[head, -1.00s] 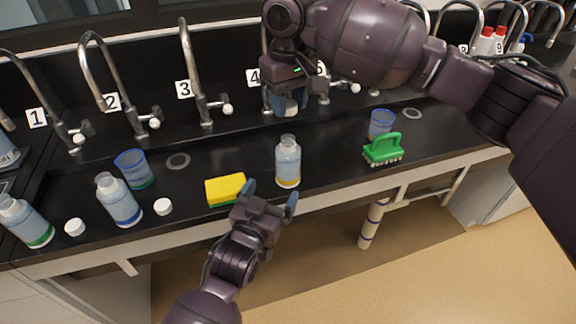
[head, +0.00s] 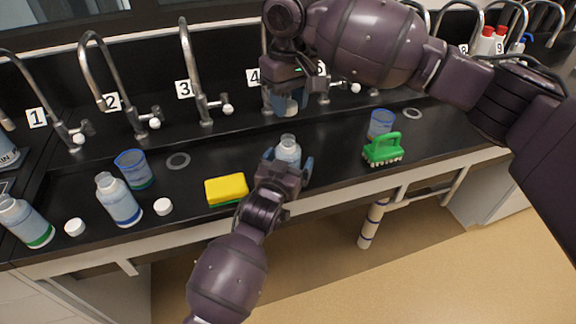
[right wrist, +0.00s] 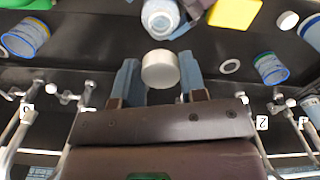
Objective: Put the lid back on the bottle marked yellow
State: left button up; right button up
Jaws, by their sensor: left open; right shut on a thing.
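The bottle with the yellow band (head: 288,148) stands upright and uncapped on the black counter. Its band, seen a second ago, is now hidden behind my left gripper. My left gripper (head: 288,166) is open, with its fingers on either side of the bottle's body; I cannot tell if they touch it. My right gripper (head: 290,104) is above and behind the bottle, near tap 4, shut on a white lid (right wrist: 160,69). In the right wrist view the lid sits between the fingertips, and the open bottle (right wrist: 161,18) shows beyond it, apart from it.
A yellow sponge (head: 226,189) lies left of the bottle, and a green brush (head: 383,149) lies right. Blue-banded (head: 119,201) and green-banded (head: 25,222) bottles stand at the left with loose white lids (head: 163,207) nearby. Blue cups (head: 380,123) and tall taps (head: 190,75) stand farther back.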

aim_at(289, 139)
pick_arm(q)
jog(key=c, duration=1.4)
jog(key=shift+o, duration=0.2)
pick_arm(e)
jog(key=shift+f, duration=2.5)
jog(key=shift+f, duration=0.15)
jog(key=shift+f, duration=0.75)
jog(key=shift+f, duration=0.55)
